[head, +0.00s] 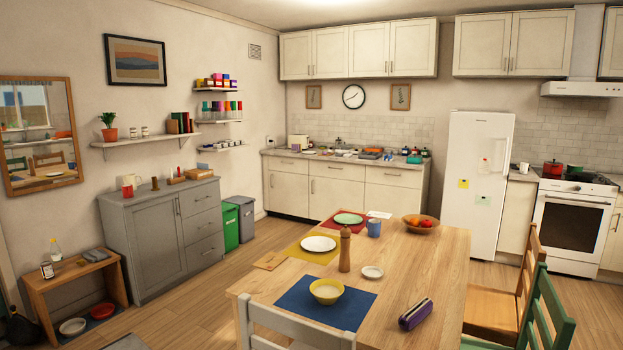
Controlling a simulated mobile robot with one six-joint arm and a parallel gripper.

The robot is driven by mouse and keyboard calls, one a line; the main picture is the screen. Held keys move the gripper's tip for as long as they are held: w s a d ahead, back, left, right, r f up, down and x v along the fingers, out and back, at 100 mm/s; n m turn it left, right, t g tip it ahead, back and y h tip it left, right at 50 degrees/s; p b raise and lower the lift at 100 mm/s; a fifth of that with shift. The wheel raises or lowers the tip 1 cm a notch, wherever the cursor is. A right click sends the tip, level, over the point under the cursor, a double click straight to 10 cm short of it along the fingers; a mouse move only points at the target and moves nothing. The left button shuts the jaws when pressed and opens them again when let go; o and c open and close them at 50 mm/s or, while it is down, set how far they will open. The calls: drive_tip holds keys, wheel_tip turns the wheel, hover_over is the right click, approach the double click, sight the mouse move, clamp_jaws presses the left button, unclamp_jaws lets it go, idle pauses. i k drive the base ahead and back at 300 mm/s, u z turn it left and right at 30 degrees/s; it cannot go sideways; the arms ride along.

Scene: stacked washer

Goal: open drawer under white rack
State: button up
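No white rack can be made out for certain. On the back counter (275,153), a cluster of small pale items (342,152) stands near the middle, too small to tell whether a rack is among them. Under that counter is a row of cream drawers: a left drawer (285,164), a middle drawer (337,170) and a right drawer (395,178). All three look shut, with cupboard doors below. The grey cabinet (150,240) at the left also has a stack of shut drawers (202,225). My gripper is not in view.
A wooden dining table (420,275) with dishes fills the foreground, with a white chair (290,325) and a green chair (548,315) near it. A white fridge (478,190) stands right of the counter. Open floor (215,300) lies between table and grey cabinet.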

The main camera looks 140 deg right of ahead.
sight(396, 177)
drive_tip(key=u, duration=0.5)
drive_tip(key=k, duration=0.15)
drive_tip(key=z, duration=2.35)
drive_tip(key=k, duration=0.2)
drive_tip(key=z, duration=2.4)
drive_tip(key=k, duration=0.3)
drive_tip(key=z, duration=1.2)
